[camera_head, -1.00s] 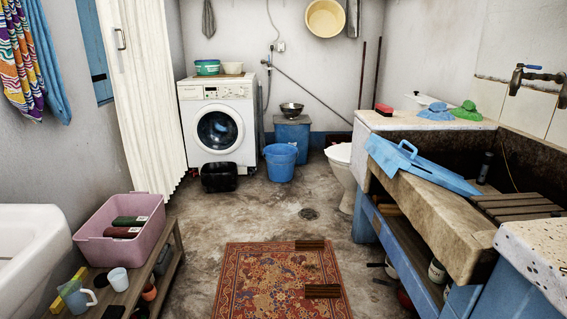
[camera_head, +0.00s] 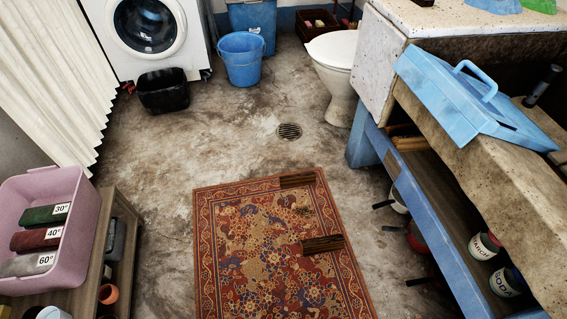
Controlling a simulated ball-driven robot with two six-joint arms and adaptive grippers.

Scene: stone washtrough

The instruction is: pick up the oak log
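Two short brown wooden pieces with dark streaks lie on the patterned red rug (camera_head: 265,262). One wooden piece (camera_head: 297,180) is at the rug's far edge, right of its middle. The other wooden piece (camera_head: 323,244) lies nearer, toward the rug's right side. They are apart from each other, and I cannot tell which one is the oak log. Neither of my grippers shows in this view.
A wooden bench with a pink basin (camera_head: 75,215) stands at the left. A toilet (camera_head: 335,70) and blue bucket (camera_head: 241,60) stand behind. Floor around the drain (camera_head: 289,131) is clear.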

